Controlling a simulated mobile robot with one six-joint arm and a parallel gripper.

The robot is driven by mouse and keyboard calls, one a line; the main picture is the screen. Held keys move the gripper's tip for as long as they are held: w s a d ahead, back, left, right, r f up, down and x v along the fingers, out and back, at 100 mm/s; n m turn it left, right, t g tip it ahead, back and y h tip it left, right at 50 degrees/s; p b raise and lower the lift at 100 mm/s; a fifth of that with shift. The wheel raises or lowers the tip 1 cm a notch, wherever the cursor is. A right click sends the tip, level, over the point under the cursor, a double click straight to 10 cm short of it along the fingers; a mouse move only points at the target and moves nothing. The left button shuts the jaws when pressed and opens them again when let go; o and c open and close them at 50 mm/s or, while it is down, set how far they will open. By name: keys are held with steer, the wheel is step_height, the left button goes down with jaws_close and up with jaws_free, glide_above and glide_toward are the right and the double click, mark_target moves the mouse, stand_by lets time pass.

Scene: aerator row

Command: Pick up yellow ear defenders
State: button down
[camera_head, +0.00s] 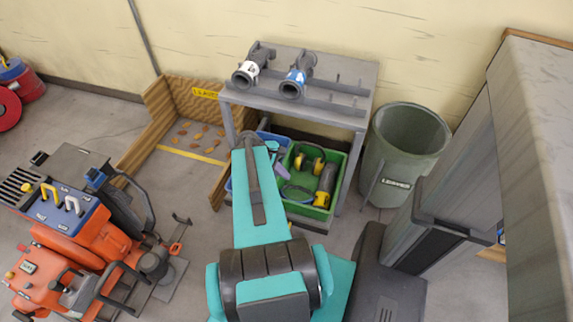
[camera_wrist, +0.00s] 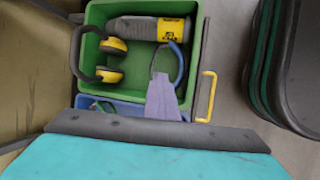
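The yellow ear defenders (camera_head: 317,165) lie in the green crate (camera_head: 341,163) under the grey bench. In the wrist view the ear defenders (camera_wrist: 112,46) show two yellow cups with a black headband at the left side of the green crate (camera_wrist: 140,5). My gripper (camera_head: 250,138) is at the far end of my teal arm, beside the crate's left side in the picture. Its fingers cannot be made out. Only a dark bar and a teal part of mine fill the bottom of the wrist view. The ear defenders appear apart from my gripper.
The grey bench (camera_head: 345,75) overhangs. A bin (camera_head: 405,150) stands to the right, an orange machine (camera_head: 75,250) left.

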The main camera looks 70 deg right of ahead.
steer(key=s+a+r+y+p, duration=0.1)
steer(key=a+r+y+p, duration=0.1)
steer(key=a+p, duration=1.7)
steer(key=shift+s+n+y+p, duration=0.25)
steer(key=shift+y+p, duration=0.35)
steer(key=shift+p, duration=1.2)
steer(key=shift+w+r, duration=0.1)
steer(key=c, duration=0.5)
jaws_free()
